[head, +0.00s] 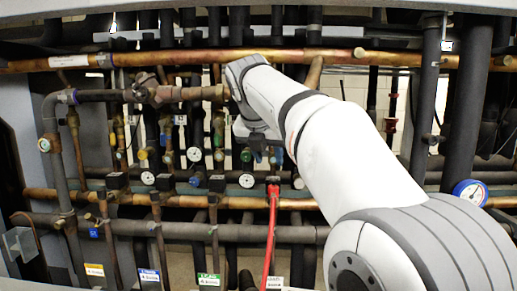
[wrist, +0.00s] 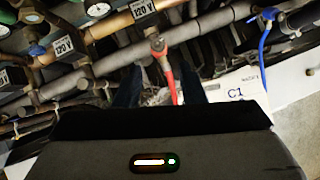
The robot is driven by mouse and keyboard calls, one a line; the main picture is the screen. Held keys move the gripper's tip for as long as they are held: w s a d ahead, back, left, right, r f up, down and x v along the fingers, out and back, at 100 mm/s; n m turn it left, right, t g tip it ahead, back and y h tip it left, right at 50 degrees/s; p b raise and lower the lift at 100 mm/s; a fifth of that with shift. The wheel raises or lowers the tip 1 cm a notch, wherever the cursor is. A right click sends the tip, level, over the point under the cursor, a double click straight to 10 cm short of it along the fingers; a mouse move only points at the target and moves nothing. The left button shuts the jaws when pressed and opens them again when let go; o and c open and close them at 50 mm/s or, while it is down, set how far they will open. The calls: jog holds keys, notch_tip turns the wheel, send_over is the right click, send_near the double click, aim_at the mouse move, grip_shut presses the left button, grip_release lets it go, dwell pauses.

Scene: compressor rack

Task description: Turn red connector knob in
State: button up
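The red connector (head: 273,190) sits on the copper pipe in the middle of the rack, with a red hose (head: 270,235) hanging straight down from it. In the wrist view the red hose (wrist: 169,78) runs down from a metal fitting (wrist: 157,46) below a black box marked 120 V. My gripper (head: 266,157) is above the red connector in the head view, pointing toward the rack. In the wrist view my gripper (wrist: 158,86) has two dark fingers apart, with the hose seen between them. It looks empty; no contact with the connector shows.
Several pipes, round gauges (head: 193,154) and black 120 V boxes (wrist: 63,46) crowd around the connector. A larger blue-rimmed gauge (head: 470,192) is at the right.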

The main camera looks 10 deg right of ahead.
aim_at(274, 180)
jog(key=b+x, duration=0.2)
jog(key=x, duration=0.2)
jog(key=b+x, duration=0.2)
jog(key=x, duration=0.2)
jog(key=shift+w+a+f, duration=0.1)
jog(key=shift+f, duration=0.3)
jog(key=shift+w+f+n+b, duration=0.15)
jog(key=shift+n+b, duration=0.15)
jog(key=shift+b, duration=0.2)
jog(key=shift+w+n+y, duration=0.1)
jog(key=shift+n+y, duration=0.3)
jog(key=shift+d+r+n+p, duration=0.25)
jog(key=shift+r+n+p, duration=0.05)
jog(key=shift+r+n, duration=0.1)
jog(key=shift+s+n+t+y, duration=0.25)
jog(key=shift+n+t+y, duration=0.05)
jog(key=shift+w+f+n+y, duration=0.15)
jog(key=shift+n+y, duration=0.15)
jog(key=shift+n, duration=0.1)
